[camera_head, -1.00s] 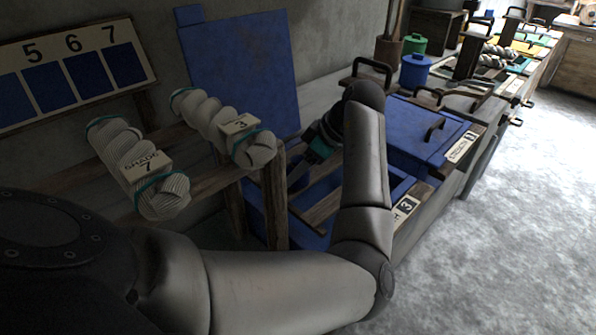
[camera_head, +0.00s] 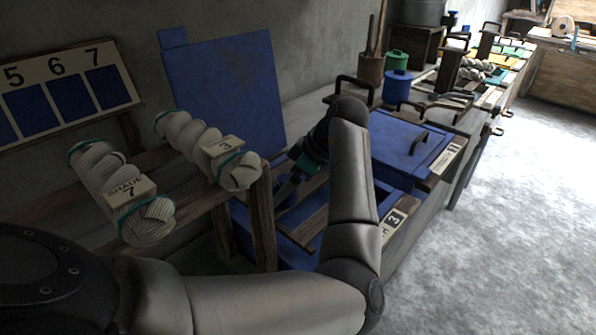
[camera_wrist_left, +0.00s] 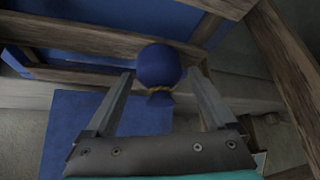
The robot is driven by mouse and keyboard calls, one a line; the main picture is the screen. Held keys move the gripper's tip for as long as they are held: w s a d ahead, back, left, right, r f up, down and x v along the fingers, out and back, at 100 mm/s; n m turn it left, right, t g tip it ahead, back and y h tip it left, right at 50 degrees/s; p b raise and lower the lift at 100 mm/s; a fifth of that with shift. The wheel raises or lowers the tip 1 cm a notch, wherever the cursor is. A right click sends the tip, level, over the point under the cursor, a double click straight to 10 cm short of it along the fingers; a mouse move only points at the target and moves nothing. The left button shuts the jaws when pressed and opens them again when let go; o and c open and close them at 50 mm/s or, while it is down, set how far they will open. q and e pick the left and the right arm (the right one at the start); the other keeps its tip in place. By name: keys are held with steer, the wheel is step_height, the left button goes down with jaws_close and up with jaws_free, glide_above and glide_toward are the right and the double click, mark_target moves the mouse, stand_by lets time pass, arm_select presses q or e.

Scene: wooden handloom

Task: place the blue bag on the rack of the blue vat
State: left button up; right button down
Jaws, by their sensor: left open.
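The blue bag (camera_wrist_left: 160,66), round with a neck tied by tan cord, shows in the left wrist view between and just beyond my left gripper's fingertips (camera_wrist_left: 160,78). The fingers are spread, with a gap on each side of the bag. The bag appears beside or over a wooden slat of the rack (camera_wrist_left: 85,38); whether it rests there I cannot tell. In the head view my left gripper (camera_head: 286,188) points down over the open blue vat (camera_head: 285,250), which has wooden slats (camera_head: 312,226) across it. My arm hides part of the vat, and I cannot make out the bag there.
A raised blue panel (camera_head: 225,95) stands behind the vat. Two grey-white yarn skeins (camera_head: 125,195) hang on a wooden stand at the left. A closed blue lid (camera_head: 405,148) lies on the right, near blue and green pots (camera_head: 397,85). The floor at the right is clear.

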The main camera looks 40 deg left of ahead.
arm_select(q)
steer(key=p+v, duration=0.4)
steer(key=v, duration=0.8)
arm_select(e)
steer(key=s+d+f, duration=0.3)
steer(key=s+f, duration=0.2)
steer(key=f, duration=0.3)
steer(key=shift+d, duration=0.3)
